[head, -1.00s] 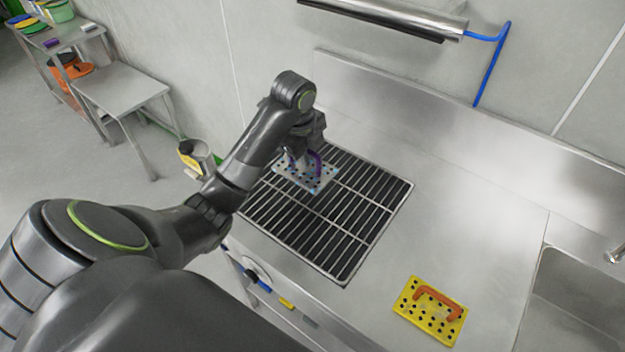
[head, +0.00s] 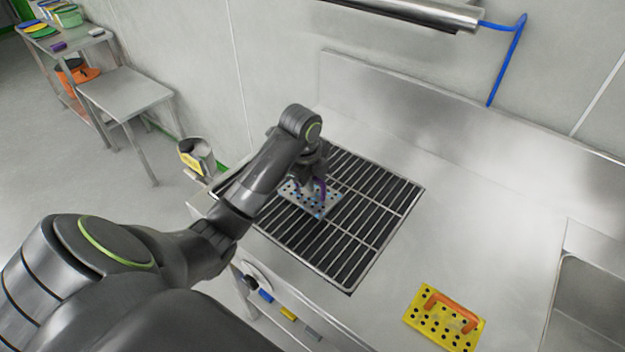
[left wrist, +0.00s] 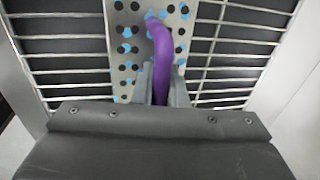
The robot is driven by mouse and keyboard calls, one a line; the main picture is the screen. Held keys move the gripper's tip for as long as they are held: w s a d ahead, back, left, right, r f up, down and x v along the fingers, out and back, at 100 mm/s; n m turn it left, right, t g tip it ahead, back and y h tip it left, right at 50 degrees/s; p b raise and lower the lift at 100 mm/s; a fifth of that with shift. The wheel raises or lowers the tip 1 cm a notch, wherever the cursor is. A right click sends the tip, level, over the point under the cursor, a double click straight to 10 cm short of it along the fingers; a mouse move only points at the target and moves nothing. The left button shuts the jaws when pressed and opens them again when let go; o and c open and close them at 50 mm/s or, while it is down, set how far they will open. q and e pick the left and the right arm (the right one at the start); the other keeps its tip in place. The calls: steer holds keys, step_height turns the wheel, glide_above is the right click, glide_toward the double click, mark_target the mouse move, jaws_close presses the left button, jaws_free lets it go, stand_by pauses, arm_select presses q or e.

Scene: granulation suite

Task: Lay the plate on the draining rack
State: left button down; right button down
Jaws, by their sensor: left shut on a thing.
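My left gripper (head: 314,180) is shut on the plate's purple handle. In the left wrist view the purple handle (left wrist: 161,62) stands between the fingers (left wrist: 160,85), and the plate (left wrist: 124,60) lies flat over the rack bars (left wrist: 235,60). I cannot tell whether the plate touches the bars. My gripper and forearm hide part of the plate. My right gripper is not in view.
A yellow perforated plate (head: 432,328) with an orange handle lies on the steel counter (head: 465,225) right of the rack. A sink (head: 590,310) is at the far right. A steel backsplash (head: 440,115) bounds the counter behind.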

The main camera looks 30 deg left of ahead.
mark_target(307, 198)
arm_select(q)
steer(key=c, duration=1.9)
jaws_free()
steer(key=shift+f, duration=0.15)
steer(key=o, duration=0.4)
steer(key=shift+o, duration=0.2)
steer(key=r, duration=0.2)
steer(key=shift+s+r, duration=0.2)
steer(key=shift+r, duration=0.2)
step_height(307, 198, up, 9)
steer(key=s+p, duration=0.2)
steer(key=p, duration=0.7)
steer(key=shift+r, duration=0.2)
